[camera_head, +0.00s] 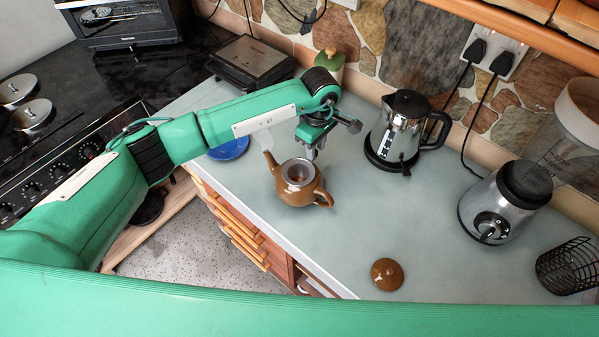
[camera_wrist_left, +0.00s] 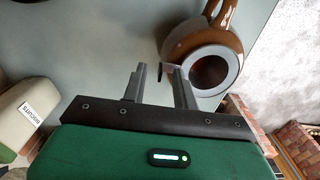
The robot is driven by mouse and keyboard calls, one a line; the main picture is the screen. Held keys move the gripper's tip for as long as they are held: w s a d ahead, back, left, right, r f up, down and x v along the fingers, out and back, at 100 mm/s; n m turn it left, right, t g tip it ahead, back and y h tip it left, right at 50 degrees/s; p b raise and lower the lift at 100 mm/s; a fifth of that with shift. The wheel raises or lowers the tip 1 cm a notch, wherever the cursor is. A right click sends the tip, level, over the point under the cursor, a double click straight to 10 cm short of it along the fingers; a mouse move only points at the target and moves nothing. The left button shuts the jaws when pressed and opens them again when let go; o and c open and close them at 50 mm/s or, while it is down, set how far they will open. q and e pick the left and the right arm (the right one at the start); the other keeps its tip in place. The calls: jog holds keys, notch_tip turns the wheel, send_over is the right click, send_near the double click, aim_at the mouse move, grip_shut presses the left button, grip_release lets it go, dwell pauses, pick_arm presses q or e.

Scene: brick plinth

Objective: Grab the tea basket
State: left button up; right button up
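A brown teapot (camera_head: 297,193) stands upright on the grey counter with its lid off. The tea basket (camera_head: 298,172), with a pale metal rim, sits in its mouth; the rim also shows in the left wrist view (camera_wrist_left: 196,57). The brown lid (camera_head: 387,274) lies apart, nearer the front. My left gripper (camera_head: 312,153) is just behind and above the teapot mouth. Its two fingers (camera_wrist_left: 156,78) are apart with nothing between them. In the wrist view the right-hand finger overlaps the rim's edge; I cannot tell whether they touch. My right gripper is not in view.
A kettle (camera_head: 405,125) stands right of the teapot. A blender base (camera_head: 500,205) and a black wire holder (camera_head: 567,266) are at the right. A blue dish (camera_head: 230,149) lies left, under my arm. The counter around the lid is clear.

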pick_arm(q)
jog(key=shift+f, duration=0.2)
grip_shut()
